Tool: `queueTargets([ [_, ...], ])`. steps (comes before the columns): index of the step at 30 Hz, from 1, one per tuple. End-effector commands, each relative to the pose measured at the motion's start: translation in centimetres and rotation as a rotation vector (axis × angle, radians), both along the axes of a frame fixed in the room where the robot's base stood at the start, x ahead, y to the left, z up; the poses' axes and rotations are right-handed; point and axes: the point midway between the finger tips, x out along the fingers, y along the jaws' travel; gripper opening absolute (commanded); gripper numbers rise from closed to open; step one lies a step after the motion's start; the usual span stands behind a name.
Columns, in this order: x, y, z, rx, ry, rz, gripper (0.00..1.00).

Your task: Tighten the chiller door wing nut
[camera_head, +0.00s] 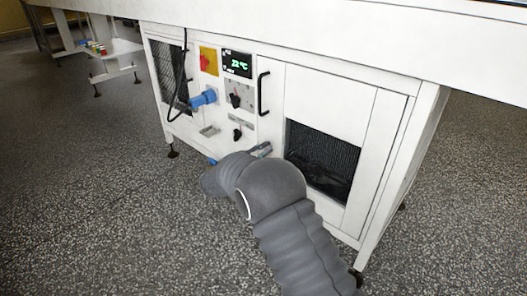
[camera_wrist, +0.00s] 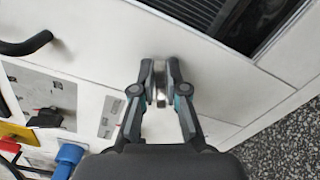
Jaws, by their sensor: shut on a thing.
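The wing nut (camera_wrist: 159,84) is a small silvery metal piece on the white chiller door (camera_wrist: 200,70), seen in the wrist view. My gripper (camera_wrist: 160,75) is shut on it, with one finger on each side. In the head view my gripper (camera_head: 262,150) reaches the cabinet front below the black door handle (camera_head: 263,93). My grey arm stands in front of it, and the wing nut cannot be made out there. The handle also shows at the upper left of the wrist view (camera_wrist: 26,44).
Left of the door, the control panel has a green-lit display (camera_head: 237,65), a red and yellow switch (camera_head: 208,62), a blue plug (camera_head: 204,98) with a black cable, and black knobs (camera_head: 236,101). A dark vent grille (camera_head: 322,157) is to the right. Speckled floor lies open in front.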

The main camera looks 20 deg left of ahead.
Motion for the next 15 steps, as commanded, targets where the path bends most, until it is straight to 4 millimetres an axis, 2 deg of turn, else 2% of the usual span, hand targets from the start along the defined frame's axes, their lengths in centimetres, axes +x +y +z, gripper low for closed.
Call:
queueTargets([
  [15, -0.05, -0.31, -0.81, 0.35, -0.144, -0.003, 0.0],
])
